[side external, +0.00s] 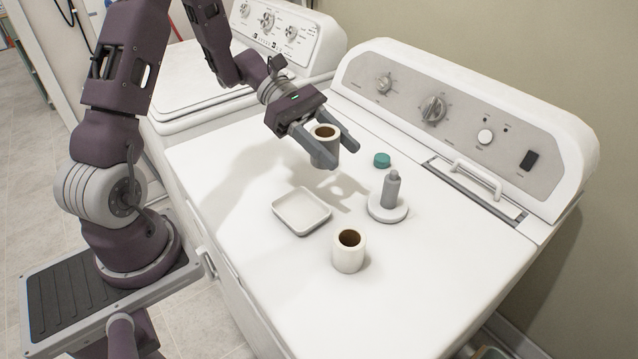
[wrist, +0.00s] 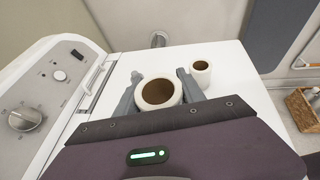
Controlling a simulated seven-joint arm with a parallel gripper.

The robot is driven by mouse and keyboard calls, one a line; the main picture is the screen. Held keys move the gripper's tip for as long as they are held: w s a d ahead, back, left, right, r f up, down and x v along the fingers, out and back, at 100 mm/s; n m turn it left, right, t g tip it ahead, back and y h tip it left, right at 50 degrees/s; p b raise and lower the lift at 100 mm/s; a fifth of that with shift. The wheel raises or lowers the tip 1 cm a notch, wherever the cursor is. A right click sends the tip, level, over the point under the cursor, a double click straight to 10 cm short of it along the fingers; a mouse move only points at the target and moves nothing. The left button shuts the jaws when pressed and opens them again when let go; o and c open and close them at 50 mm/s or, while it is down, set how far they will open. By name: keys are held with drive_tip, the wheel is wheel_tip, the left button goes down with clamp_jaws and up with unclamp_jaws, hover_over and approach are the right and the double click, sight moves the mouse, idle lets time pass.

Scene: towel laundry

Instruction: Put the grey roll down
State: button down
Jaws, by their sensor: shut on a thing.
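A grey roll (side external: 325,150) with a brown core is held between the fingers of my gripper (side external: 322,143), above the white machine top. It is upright or nearly so. In the wrist view the roll (wrist: 158,104) shows between the two grey fingers of my gripper (wrist: 158,88), its open end toward the camera. Its shadow falls on the machine top below, so it is apart from the surface.
A white roll (side external: 348,254) stands at the front of the machine top (side external: 420,290). A shallow white tray (side external: 301,212) lies left of it. A grey bottle (side external: 391,190) stands on a round white base (side external: 388,212), near a teal cap (side external: 382,160). The front right is clear.

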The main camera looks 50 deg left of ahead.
drive_tip(key=s+d+f+m+g, duration=0.1)
drive_tip(key=s+d+m+g, duration=0.5)
drive_tip(key=s+g, duration=0.15)
drive_tip(key=s+a+f+m+g+y, duration=0.1)
drive_tip(key=s+a+m+g+y, duration=0.1)
drive_tip(key=s+m+g+y, duration=0.4)
drive_tip(key=s+a+f+m+g+y, duration=0.1)
drive_tip(key=s+a+m+g+y, duration=0.15)
drive_tip(key=s+m+y, duration=0.65)
drive_tip(key=a+m+t+y, duration=0.1)
drive_tip(key=a+m+y, duration=0.3)
drive_tip(key=m+y, duration=0.1)
wheel_tip(320, 180, up, 4)
drive_tip(key=m+t+y, duration=0.6)
drive_tip(key=m+t, duration=1.1)
hover_over(299, 205)
drive_tip(key=shift+t, duration=0.3)
wheel_tip(299, 205, down, 10)
drive_tip(key=shift+r, duration=0.1)
